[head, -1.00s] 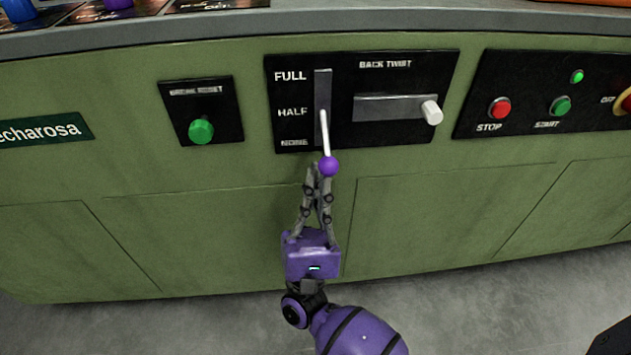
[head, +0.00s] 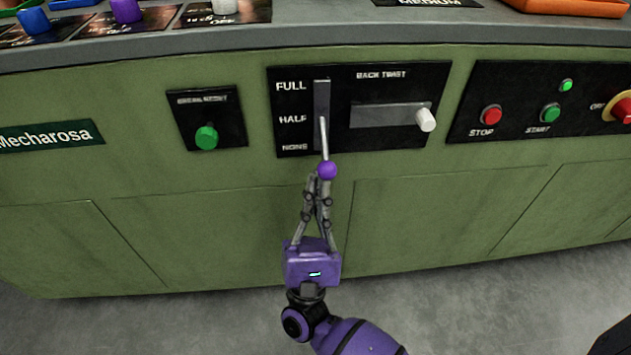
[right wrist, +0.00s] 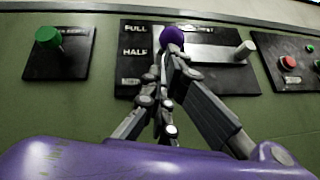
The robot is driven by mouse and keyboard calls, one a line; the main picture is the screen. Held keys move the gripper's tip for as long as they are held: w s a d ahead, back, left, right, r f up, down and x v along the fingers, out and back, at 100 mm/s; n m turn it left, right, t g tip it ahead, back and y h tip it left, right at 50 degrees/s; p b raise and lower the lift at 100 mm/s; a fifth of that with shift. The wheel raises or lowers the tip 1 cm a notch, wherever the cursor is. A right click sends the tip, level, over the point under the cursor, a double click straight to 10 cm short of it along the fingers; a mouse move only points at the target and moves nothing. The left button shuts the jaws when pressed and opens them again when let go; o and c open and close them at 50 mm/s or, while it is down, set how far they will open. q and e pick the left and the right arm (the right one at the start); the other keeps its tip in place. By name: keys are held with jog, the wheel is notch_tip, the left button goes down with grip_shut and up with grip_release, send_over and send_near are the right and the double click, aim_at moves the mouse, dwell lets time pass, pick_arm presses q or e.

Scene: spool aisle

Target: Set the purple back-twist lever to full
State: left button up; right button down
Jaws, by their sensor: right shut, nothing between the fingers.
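The back-twist lever is a thin pale rod (head: 324,138) with a purple ball knob (head: 327,170), on a black panel. Its rod meets the vertical slot (head: 321,92) about level with the HALF label; FULL is above and NONE below. My right gripper (head: 320,179) is shut with nothing between its fingers, its tips at the underside of the knob. In the right wrist view, the knob (right wrist: 173,37) sits just beyond the tips of the gripper (right wrist: 171,54); I cannot tell whether they touch. My left gripper is not in view.
A white-knobbed slider (head: 426,120) is on the same panel to the right. Red stop (head: 491,115) and green start (head: 550,113) buttons are farther right. Space in front of the lower green cabinet (head: 430,220) looks clear.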

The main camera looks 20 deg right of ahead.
aim_at(319, 173)
jog(key=s+r+n+g+y+p, duration=0.1)
jog(key=r+g+y+p, duration=0.1)
jog(key=p, duration=0.4)
jog(key=s+a+r+n+g+y+p, duration=0.1)
jog(key=s+r+g+y+p, duration=0.1)
jog(key=p, duration=0.4)
jog(key=s+r+n+g+y+p, duration=0.1)
jog(key=r+g+y+p, duration=0.1)
jog(key=p, duration=0.4)
jog(key=shift+s+a+r+g, duration=0.15)
jog(key=shift+r+g, duration=0.15)
jog(key=shift+r, duration=0.35)
jog(key=shift+s+r+g, duration=0.1)
jog(key=shift+r+g, duration=0.2)
jog(key=shift+r, duration=0.3)
jog(key=shift+r+p, duration=0.1)
jog(key=shift+p, duration=0.3)
jog(key=shift+r, duration=0.1)
jog(key=shift+r+p, duration=0.15)
jog(key=shift+p, duration=0.25)
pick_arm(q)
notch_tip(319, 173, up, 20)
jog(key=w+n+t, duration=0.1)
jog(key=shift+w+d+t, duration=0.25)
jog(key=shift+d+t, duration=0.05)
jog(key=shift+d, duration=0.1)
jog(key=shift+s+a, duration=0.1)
